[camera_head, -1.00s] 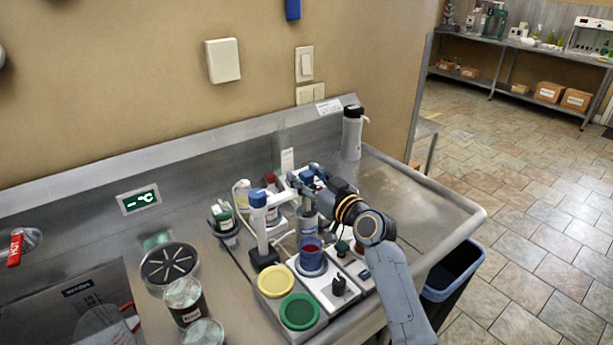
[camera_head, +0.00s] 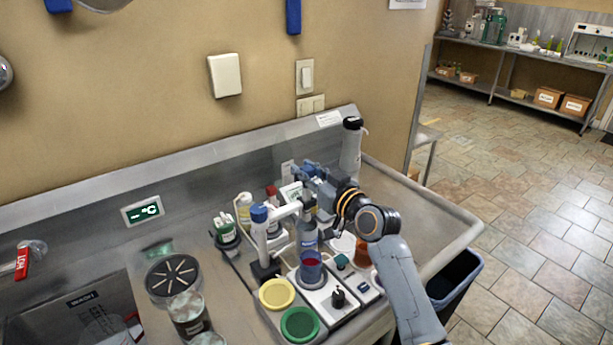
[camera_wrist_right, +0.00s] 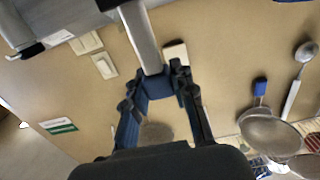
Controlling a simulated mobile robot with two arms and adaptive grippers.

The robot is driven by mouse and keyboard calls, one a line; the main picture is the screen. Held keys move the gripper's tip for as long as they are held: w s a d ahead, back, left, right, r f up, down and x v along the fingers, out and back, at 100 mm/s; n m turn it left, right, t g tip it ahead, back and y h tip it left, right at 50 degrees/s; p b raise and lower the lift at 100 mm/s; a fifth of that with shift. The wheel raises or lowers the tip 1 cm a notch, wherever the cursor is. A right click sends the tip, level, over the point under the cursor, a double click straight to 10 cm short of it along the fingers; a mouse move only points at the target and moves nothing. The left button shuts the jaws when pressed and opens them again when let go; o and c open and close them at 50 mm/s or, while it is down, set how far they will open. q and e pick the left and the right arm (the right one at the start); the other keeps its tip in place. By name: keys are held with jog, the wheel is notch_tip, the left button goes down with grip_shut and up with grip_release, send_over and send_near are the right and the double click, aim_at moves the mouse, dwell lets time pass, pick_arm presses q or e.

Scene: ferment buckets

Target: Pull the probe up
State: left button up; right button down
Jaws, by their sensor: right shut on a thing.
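My right gripper (camera_head: 309,172) is shut on the blue top of the probe (camera_wrist_right: 160,84) above the meter stand. In the right wrist view, which appears upside down, the probe's grey shaft (camera_wrist_right: 142,38) runs from between the fingers (camera_wrist_right: 159,80) to the top edge. The white stand (camera_head: 261,238) has a blue cap and an arm reaching toward the space under my gripper. A beaker of dark red liquid (camera_head: 311,268) stands on the grey base in front. The head view is too small to tell where the probe's lower end is. My left gripper is not in view.
Bottles and a green-capped jar (camera_head: 226,232) stand close around the stand. Yellow (camera_head: 277,293) and green (camera_head: 300,324) discs lie in front. A grey bottle (camera_head: 351,148) stands behind, near the wall.

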jog(key=shift+r, duration=0.35)
jog(key=c, duration=1.1)
grip_release()
jog(key=shift+f, duration=0.1)
jog(key=v, duration=1.2)
